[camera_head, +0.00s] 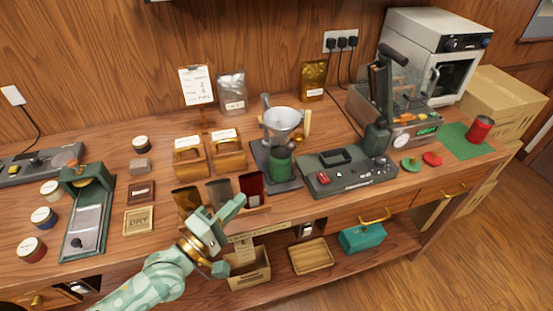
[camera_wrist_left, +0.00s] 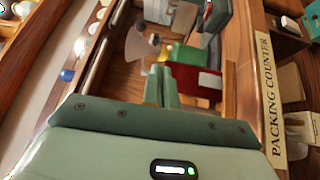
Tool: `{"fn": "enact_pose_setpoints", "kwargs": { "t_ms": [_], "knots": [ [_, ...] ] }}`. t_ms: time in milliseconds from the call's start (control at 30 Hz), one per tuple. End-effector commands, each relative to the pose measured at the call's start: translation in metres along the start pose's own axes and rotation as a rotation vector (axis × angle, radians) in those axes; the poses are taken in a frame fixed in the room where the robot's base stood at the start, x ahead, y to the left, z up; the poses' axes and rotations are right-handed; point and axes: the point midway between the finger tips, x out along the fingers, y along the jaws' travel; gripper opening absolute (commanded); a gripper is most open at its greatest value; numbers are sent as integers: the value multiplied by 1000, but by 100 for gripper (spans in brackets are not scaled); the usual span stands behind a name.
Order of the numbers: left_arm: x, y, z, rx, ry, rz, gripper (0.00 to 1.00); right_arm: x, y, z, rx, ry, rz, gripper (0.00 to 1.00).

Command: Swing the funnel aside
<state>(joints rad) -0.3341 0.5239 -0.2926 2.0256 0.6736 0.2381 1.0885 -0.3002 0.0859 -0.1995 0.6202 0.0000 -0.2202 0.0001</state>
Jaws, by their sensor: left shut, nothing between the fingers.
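The metal funnel (camera_head: 283,120) sits on a dark stand over a green cup (camera_head: 280,163) at the middle of the counter in the head view. My left gripper (camera_head: 238,202) is in front of and below the funnel, near the counter's front edge, by the open pouches. It is apart from the funnel. Its fingers are shut with nothing between them; they also show in the left wrist view (camera_wrist_left: 157,86). A grey cone-like shape there is too partly seen to name surely. My right gripper is not in view.
A rack holds several open pouches, including a red one (camera_head: 252,186), close to my left gripper. Wooden caddies (camera_head: 228,152) stand left of the funnel, and a dark scale-like device (camera_head: 345,170) stands right. A gold pouch (camera_head: 313,79) is behind.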

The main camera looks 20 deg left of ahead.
Motion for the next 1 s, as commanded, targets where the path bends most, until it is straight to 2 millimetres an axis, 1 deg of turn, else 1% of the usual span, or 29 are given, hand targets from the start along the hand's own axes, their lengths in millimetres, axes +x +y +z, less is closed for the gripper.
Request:
{"fn": "enact_pose_setpoints", "kwargs": {
  "t_ms": [33, 100, 200, 500, 633, 767, 1000],
  "knots": [
    [0, 6, -6, -70, 13, 33, 0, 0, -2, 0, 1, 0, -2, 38],
    [0, 13, -12, -154, 31, 72, 0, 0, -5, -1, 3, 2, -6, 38],
    [0, 18, -17, -213, 43, 101, 0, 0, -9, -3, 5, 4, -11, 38],
    [0, 19, -18, -223, 46, 106, 0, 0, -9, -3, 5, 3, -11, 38],
    [6, 19, -19, -221, 46, 107, 0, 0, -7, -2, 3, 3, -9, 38],
    [23, 21, -20, -220, 47, 108, 0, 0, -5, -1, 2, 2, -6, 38],
    [74, 27, -22, -221, 46, 109, 0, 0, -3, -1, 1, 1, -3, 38]
  ]
}}
